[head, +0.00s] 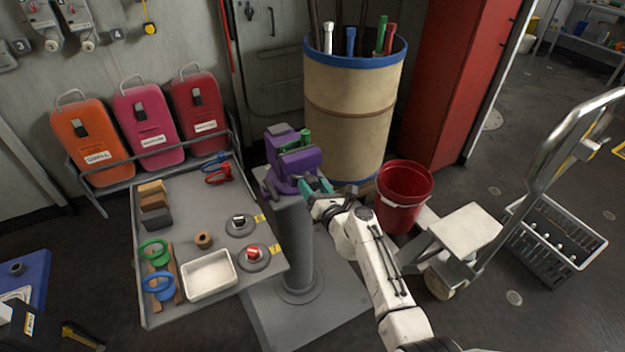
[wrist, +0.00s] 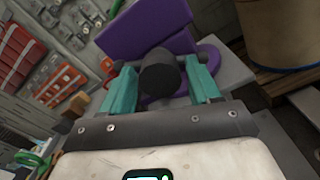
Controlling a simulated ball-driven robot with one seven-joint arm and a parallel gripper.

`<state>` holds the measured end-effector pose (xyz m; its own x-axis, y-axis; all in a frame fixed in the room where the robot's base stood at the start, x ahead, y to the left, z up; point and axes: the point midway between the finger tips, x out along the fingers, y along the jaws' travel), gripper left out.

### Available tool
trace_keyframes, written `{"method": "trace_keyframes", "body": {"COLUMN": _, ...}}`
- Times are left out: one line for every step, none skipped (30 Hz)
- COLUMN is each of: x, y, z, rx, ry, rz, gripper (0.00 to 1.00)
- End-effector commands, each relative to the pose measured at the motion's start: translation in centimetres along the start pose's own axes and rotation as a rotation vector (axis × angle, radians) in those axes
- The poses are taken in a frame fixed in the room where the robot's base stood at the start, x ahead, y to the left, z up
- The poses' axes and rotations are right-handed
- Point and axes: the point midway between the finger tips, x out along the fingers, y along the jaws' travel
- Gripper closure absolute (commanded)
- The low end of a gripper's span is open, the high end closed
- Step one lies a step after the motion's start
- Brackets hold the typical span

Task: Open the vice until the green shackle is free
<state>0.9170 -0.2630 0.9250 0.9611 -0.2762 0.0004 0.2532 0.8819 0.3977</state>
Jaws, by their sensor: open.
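The purple vice (head: 290,165) stands on a grey pedestal (head: 292,235). A green part, likely the shackle (head: 305,137), shows at the top of the vice; I cannot tell how firmly the jaws hold it. My gripper (head: 322,188) is at the vice's near right side. In the wrist view its teal fingers (wrist: 160,82) are open, one on each side of a dark round knob (wrist: 160,72) at the vice's end. Whether they touch it is unclear. The purple body (wrist: 150,30) is behind the knob. The shackle is not visible in the wrist view.
A grey bench (head: 205,260) left of the pedestal holds shackles, blocks and a white tray (head: 210,276). A tall barrel (head: 352,110) stands behind right, with a red bucket (head: 403,185) beside it. A trolley (head: 470,228) is at right.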

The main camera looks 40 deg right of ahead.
Motion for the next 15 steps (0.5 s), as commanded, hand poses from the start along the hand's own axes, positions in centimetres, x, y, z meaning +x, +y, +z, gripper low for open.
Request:
{"method": "trace_keyframes", "body": {"x": 0.0, "y": 0.11, "z": 0.31, "rx": 0.077, "ry": 0.002, "rz": -0.002, "gripper": 0.38}}
{"method": "trace_keyframes", "body": {"x": 0.0, "y": 0.12, "z": 0.29, "rx": 0.119, "ry": 0.001, "rz": -0.001, "gripper": 0.38}}
{"method": "trace_keyframes", "body": {"x": -0.01, "y": 0.09, "z": 0.24, "rx": 0.164, "ry": 0.001, "rz": -0.001, "gripper": 0.38}}
{"method": "trace_keyframes", "body": {"x": -0.01, "y": 0.05, "z": 0.18, "rx": 0.193, "ry": 0.001, "rz": -0.001, "gripper": 0.38}}
{"method": "trace_keyframes", "body": {"x": -0.01, "y": 0.03, "z": 0.14, "rx": 0.213, "ry": 0.001, "rz": -0.001, "gripper": 0.38}}
{"method": "trace_keyframes", "body": {"x": 0.0, "y": 0.01, "z": 0.1, "rx": 0.231, "ry": 0.0, "rz": -0.001, "gripper": 0.38}}
{"method": "trace_keyframes", "body": {"x": 0.0, "y": 0.02, "z": 0.09, "rx": 0.243, "ry": 0.0, "rz": -0.001, "gripper": 0.38}}
{"method": "trace_keyframes", "body": {"x": 0.01, "y": 0.03, "z": 0.1, "rx": 0.256, "ry": 0.0, "rz": -0.001, "gripper": 0.38}}
{"method": "trace_keyframes", "body": {"x": 0.02, "y": 0.05, "z": 0.15, "rx": 0.283, "ry": 0.0, "rz": -0.001, "gripper": 0.38}}
{"method": "trace_keyframes", "body": {"x": 0.02, "y": 0.08, "z": 0.21, "rx": 0.315, "ry": 0.001, "rz": -0.001, "gripper": 0.38}}
{"method": "trace_keyframes", "body": {"x": 0.03, "y": 0.12, "z": 0.33, "rx": 0.357, "ry": 0.0, "rz": -0.001, "gripper": 0.38}}
{"method": "trace_keyframes", "body": {"x": 0.01, "y": 0.0, "z": 0.12, "rx": 0.397, "ry": 0.0, "rz": -0.001, "gripper": 0.38}}
{"method": "trace_keyframes", "body": {"x": 0.01, "y": -0.01, "z": 0.09, "rx": 0.43, "ry": 0.0, "rz": -0.001, "gripper": 0.38}}
{"method": "trace_keyframes", "body": {"x": 0.01, "y": -0.01, "z": 0.09, "rx": 0.464, "ry": 0.0, "rz": -0.001, "gripper": 0.38}}
{"method": "trace_keyframes", "body": {"x": -0.01, "y": -0.04, "z": 0.0, "rx": 0.502, "ry": 0.0, "rz": -0.001, "gripper": 0.38}}
